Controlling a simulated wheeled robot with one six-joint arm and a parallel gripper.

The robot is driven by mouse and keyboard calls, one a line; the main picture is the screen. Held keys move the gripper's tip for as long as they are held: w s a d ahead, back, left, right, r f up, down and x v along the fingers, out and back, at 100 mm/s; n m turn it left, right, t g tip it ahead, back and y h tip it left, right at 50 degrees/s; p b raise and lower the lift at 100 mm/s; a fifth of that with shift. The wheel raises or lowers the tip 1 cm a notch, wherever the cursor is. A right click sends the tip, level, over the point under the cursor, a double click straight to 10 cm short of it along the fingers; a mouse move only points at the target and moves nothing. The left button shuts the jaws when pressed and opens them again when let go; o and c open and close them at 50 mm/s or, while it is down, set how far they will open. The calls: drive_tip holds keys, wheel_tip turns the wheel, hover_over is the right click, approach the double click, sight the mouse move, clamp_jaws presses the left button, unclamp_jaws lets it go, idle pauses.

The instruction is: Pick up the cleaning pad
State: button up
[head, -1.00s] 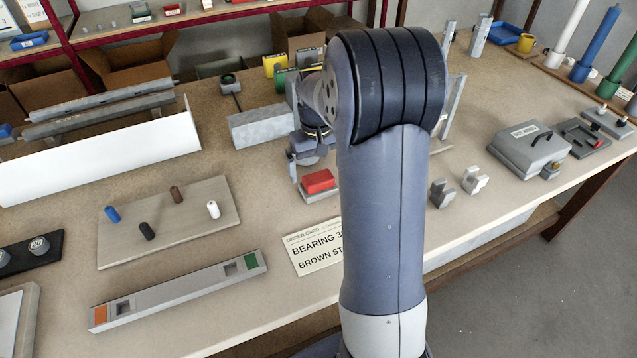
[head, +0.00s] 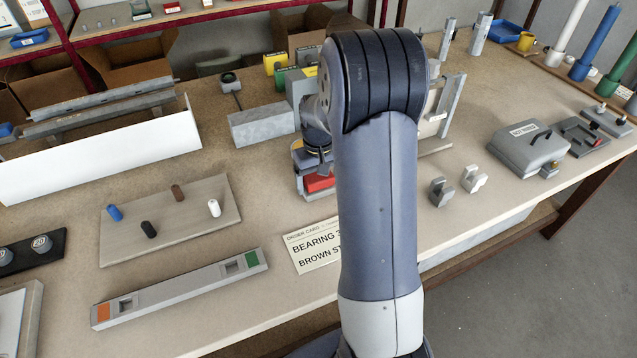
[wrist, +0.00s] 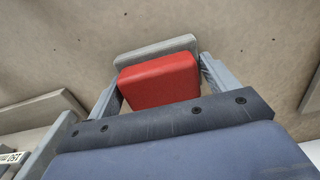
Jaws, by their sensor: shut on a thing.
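The cleaning pad appears as a red block (head: 319,183), partly hidden by my gripper and arm in the head view. In the wrist view the red block (wrist: 158,79) sits between the two grey fingers of my gripper (wrist: 162,86), which is shut on it. A light grey plate (wrist: 155,47) shows along the block's far side. My gripper (head: 314,172) is low over the table. I cannot tell whether the pad is clear of its support.
An order card (head: 312,245) lies just in front of the gripper. A board with several coloured pegs (head: 190,240) lies to the left. A grey block (head: 262,125) stands behind. Two small grey brackets (head: 441,192) (head: 474,179) stand to the right of my arm.

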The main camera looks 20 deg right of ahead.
drive_tip(key=c, duration=0.3)
wheel_tip(320, 180, up, 10)
idle(0.5)
drive_tip(key=o, duration=0.4)
drive_tip(key=c, duration=0.3)
